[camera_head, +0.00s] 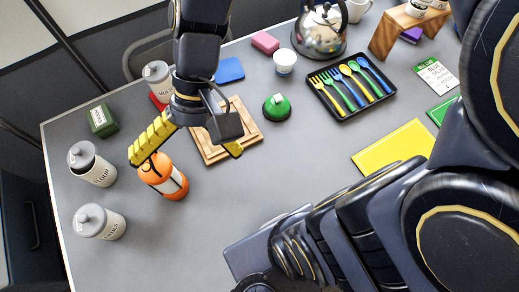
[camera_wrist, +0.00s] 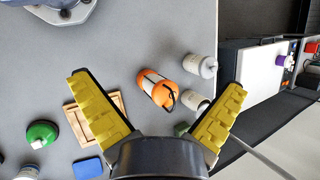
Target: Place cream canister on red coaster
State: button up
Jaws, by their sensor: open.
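A cream canister with a grey lid (camera_head: 157,74) stands at the far left of the table in the head view. The red coaster (camera_head: 155,103) shows as a small red edge at its base; my arm partly hides both. Two similar canisters stand at the left edge, one behind (camera_head: 97,170) and one nearer (camera_head: 108,225). Two canisters also show in the wrist view, one upper (camera_wrist: 192,64) and one lower (camera_wrist: 190,98). My gripper (camera_head: 185,156) is open and empty, with its yellow fingers spread wide above the table near the orange bottle (camera_head: 170,185).
A wooden frame (camera_head: 253,130) lies below my gripper, with a green domed object (camera_head: 277,107) to its right. A green box (camera_head: 102,120) stands between canisters. A black cutlery tray (camera_head: 323,97) and a kettle (camera_head: 318,32) are farther right. The table's front middle is clear.

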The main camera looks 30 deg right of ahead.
jog(key=s+d+n+t+h, duration=0.1)
jog(key=s+d+t+h, duration=0.1)
jog(key=s+d+h, duration=0.3)
jog(key=d, duration=0.4)
jog(key=shift+s+d+r+n+t, duration=0.15)
jog(key=shift+d+n+t, duration=0.1)
jog(key=shift+n+t, duration=0.05)
